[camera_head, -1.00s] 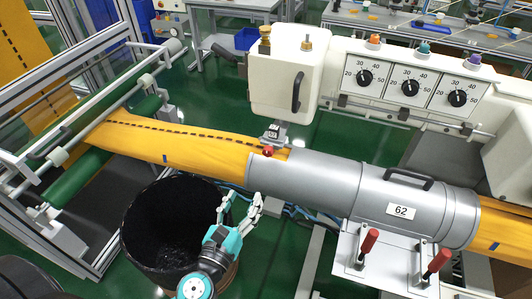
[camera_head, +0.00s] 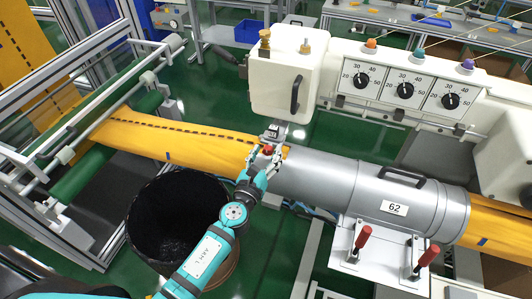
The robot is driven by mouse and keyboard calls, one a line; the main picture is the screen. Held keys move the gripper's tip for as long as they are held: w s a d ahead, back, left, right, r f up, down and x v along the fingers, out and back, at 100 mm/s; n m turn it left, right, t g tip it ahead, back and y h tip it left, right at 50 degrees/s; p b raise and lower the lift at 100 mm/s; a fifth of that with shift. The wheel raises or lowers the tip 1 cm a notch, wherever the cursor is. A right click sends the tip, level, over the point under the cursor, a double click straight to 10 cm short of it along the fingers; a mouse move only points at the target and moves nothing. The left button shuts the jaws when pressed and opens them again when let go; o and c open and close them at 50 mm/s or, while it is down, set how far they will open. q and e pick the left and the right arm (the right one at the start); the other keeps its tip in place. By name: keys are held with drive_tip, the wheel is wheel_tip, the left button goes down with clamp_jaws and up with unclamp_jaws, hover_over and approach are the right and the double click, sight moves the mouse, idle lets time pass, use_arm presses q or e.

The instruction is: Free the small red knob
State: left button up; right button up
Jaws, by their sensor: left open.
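The small red knob (camera_head: 267,149) sits on the yellow felt at the left mouth of the grey metal tube (camera_head: 325,176), just below a small metal block (camera_head: 273,131). My left gripper (camera_head: 265,156) is at the knob, with its fingers open around or just in front of it. The fingers partly cover the knob, and I cannot tell whether they touch it. The yellow felt (camera_head: 185,141) runs from the left roller into the tube. My right gripper is not in view.
A black bin (camera_head: 175,225) stands below the felt at left. A white machine head (camera_head: 283,78) with a dial panel hangs behind the knob. Two red-handled clamps (camera_head: 363,240) stand before the tube.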

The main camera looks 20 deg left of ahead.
use_arm(q)
clamp_jaws()
idle(0.3)
